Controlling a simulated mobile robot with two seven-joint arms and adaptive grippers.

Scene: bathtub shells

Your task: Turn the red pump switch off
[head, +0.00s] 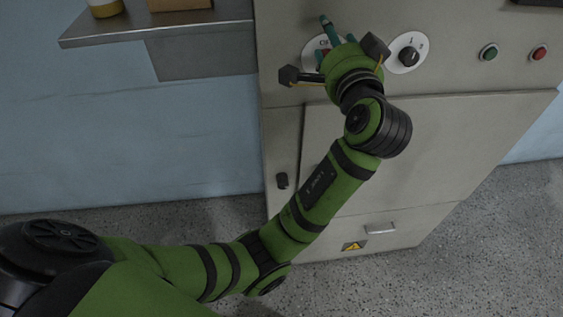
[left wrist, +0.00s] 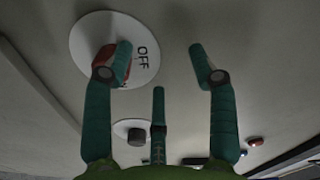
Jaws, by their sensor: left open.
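The red pump switch (left wrist: 103,54) sits on a white round plate (left wrist: 82,40) marked OFF on the grey cabinet front. In the left wrist view one green finger overlaps the switch, so part of it is hidden; I cannot tell whether they touch. In the head view the plate (head: 308,53) is mostly hidden behind my left gripper (head: 334,35), with a bit of red showing. My left gripper also shows in the left wrist view (left wrist: 160,58): its fingers are spread and nothing is held between them. My right gripper is in neither view.
A black knob on a second white plate (head: 408,57) is right of my left gripper. A green button (head: 489,52) and a red button (head: 538,53) are further right. A metal shelf (head: 110,31) stands out at the upper left. The cabinet (head: 440,150) has a door below.

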